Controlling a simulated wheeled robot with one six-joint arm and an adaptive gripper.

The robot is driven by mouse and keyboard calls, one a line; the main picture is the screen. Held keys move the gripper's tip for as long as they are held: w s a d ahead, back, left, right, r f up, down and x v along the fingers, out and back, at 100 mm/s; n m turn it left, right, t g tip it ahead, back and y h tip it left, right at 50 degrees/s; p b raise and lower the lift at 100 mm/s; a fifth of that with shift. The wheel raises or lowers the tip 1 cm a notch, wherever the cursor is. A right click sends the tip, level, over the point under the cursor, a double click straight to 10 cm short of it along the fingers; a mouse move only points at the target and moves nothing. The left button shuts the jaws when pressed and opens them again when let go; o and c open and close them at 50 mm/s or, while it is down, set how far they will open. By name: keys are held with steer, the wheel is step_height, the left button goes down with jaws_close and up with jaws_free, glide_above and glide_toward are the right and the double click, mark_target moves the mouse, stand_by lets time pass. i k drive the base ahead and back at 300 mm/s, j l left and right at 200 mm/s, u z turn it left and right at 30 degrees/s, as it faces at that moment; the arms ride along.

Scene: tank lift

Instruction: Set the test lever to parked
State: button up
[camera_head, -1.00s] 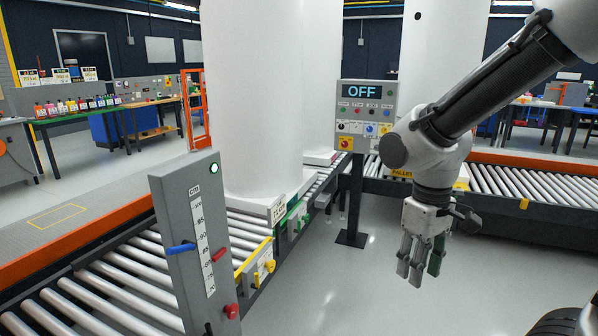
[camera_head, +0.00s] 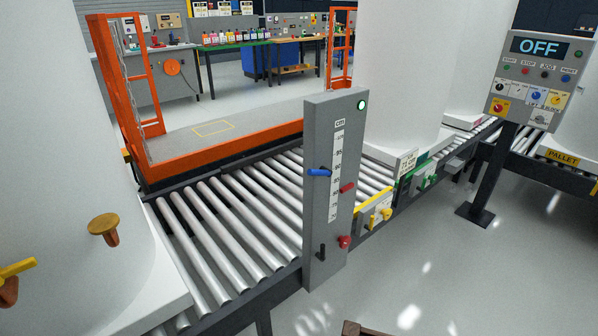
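A grey post (camera_head: 316,200) with a cm scale stands at the near edge of the roller conveyor. It bears a blue lever (camera_head: 319,172) at the left of the scale, a red lever (camera_head: 347,187) at the right, a red knob (camera_head: 344,241) low on its side and a small dark upright lever (camera_head: 322,252) low on its front. A green lamp (camera_head: 362,105) is lit at its top. No label that I can read says which is the test lever, and no parked mark is legible. My gripper is out of view.
The roller conveyor (camera_head: 222,222) runs behind the post, beside white tanks (camera_head: 60,120). A brass knob (camera_head: 103,225) and a yellow handle (camera_head: 17,267) are at the left. An orange frame (camera_head: 215,152) borders the conveyor. A control panel (camera_head: 535,75) reads OFF.

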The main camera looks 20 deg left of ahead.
mark_target(323, 171)
steer(key=u, duration=0.95)
